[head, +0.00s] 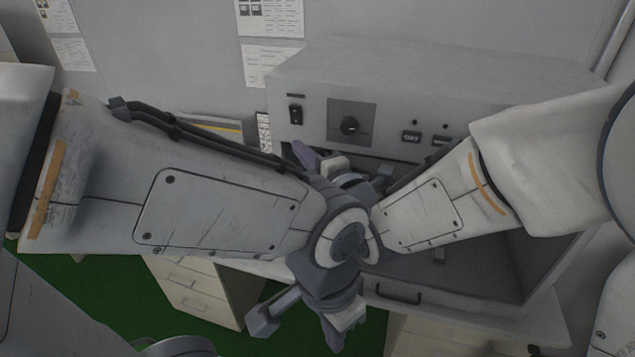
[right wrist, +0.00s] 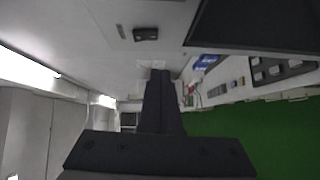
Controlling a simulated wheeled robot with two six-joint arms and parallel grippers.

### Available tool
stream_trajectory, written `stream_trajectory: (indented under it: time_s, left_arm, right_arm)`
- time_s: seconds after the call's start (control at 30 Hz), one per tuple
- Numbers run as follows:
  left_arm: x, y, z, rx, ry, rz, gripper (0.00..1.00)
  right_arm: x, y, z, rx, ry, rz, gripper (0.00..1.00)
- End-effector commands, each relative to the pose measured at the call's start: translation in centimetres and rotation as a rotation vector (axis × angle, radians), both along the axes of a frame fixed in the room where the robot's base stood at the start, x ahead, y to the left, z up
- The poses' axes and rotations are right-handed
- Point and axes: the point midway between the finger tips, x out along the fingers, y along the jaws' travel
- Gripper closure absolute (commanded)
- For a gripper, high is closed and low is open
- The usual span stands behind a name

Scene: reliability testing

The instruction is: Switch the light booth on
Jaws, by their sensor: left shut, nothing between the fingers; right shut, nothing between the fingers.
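The light booth (head: 440,72) is a large grey box at the upper right of the head view. In the right wrist view the rocker switch (right wrist: 146,34) lies above my fingertips. My right gripper (head: 300,153) is shut and empty, below the rocker switch and apart from it in the picture; it also shows in the right wrist view (right wrist: 160,80). My left gripper (head: 334,336) is shut and empty, low in front of the booth.
The booth's dark open chamber (head: 480,270) is partly hidden by my arms. A drawer handle (head: 398,294) shows below it. A drawer cabinet (head: 195,290) stands on green floor at the lower left. Papers (head: 270,17) hang on the wall. My forearms cross closely in the middle.

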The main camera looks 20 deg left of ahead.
Motion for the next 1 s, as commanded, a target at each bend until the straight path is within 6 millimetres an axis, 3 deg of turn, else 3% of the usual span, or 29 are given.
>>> stream_trajectory:
  time_s: [0.03,0.2,0.47,0.83,0.93,1.0]
  left_arm:
    - [0.0,0.0,-1.0,0.0,0.0,0.0,1.0]
    - [0.0,0.0,-2.0,-0.001,-0.001,-0.001,1.0]
    - [0.0,0.0,-2.4,0.0,0.0,-0.001,1.0]
    - [0.0,0.0,-2.3,0.0,0.0,-0.001,1.0]
    - [0.0,0.0,-2.4,0.0,0.0,-0.001,1.0]
    - [0.0,0.0,-2.4,0.0,0.0,-0.001,1.0]
  right_arm:
    - [-0.9,-0.9,-0.5,0.002,-0.002,0.001,1.0]
    - [-3.0,-2.9,-0.5,0.001,-0.001,0.001,1.0]
    - [-4.3,-4.1,-0.6,-0.001,0.001,0.0,1.0]
    - [-4.1,-4.5,-0.8,0.002,0.019,-0.009,1.0]
    - [-2.8,-6.2,-2.5,0.015,0.129,-0.066,1.0]
    - [-1.5,-8.7,-4.7,0.042,0.281,-0.151,1.0]
